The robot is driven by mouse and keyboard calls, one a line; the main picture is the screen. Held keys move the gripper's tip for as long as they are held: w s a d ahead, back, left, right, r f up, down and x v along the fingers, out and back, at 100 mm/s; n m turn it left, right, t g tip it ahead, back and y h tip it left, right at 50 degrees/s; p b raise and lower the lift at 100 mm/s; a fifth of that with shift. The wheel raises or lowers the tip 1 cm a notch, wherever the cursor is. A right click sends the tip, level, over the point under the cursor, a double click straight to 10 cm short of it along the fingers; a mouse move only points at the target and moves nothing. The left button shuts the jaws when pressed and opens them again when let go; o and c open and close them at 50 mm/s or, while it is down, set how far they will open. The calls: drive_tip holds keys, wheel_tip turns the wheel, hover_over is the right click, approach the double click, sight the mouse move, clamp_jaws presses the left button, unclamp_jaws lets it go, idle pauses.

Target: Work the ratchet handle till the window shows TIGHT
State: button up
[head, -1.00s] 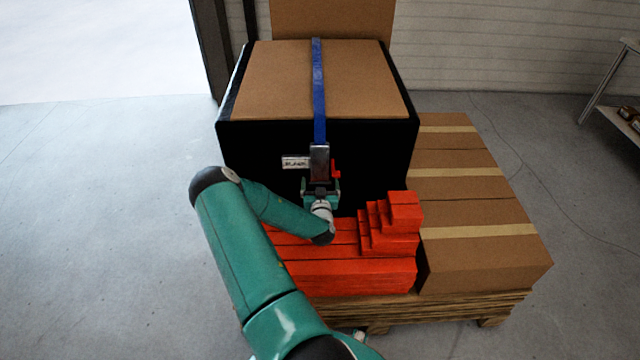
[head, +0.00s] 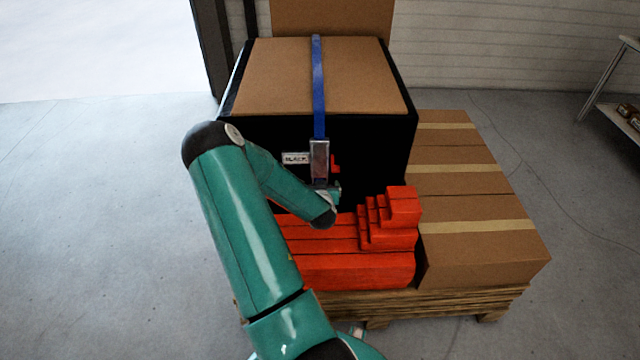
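The ratchet (head: 320,152) is a small metal body on the black front face of the large box, at the lower end of the blue strap (head: 318,90). A small red part (head: 335,164) shows at its right side. The white window label (head: 296,158) left of the ratchet seems to read SLACK; the letters are small. My gripper (head: 323,188) is at the ratchet's lower end, partly hidden behind my green arm. Its fingers are too small and covered to show whether they hold the handle, and I cannot make out the handle apart from the ratchet body.
The large box (head: 270,85) has a brown top and black sides. Red stepped blocks (head: 390,235) lie in front of it, close below my forearm. Brown taped cartons (head: 480,205) stand to the right on the wooden pallet (head: 460,305). The floor at left is clear.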

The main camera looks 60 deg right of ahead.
drive_tip(key=s+a+r+g+y, duration=0.2)
drive_tip(key=a+r+y, duration=0.2)
drive_tip(key=a+r, duration=0.1)
drive_tip(key=shift+s+r+y, duration=0.25)
drive_tip(key=shift+r+y, duration=0.05)
drive_tip(key=shift+r, duration=0.65)
drive_tip(key=o, duration=1.1)
drive_tip(key=v, duration=1.3)
drive_tip(key=shift+a+r, duration=0.15)
drive_tip(key=shift+r, duration=0.25)
drive_tip(key=shift+w, duration=0.1)
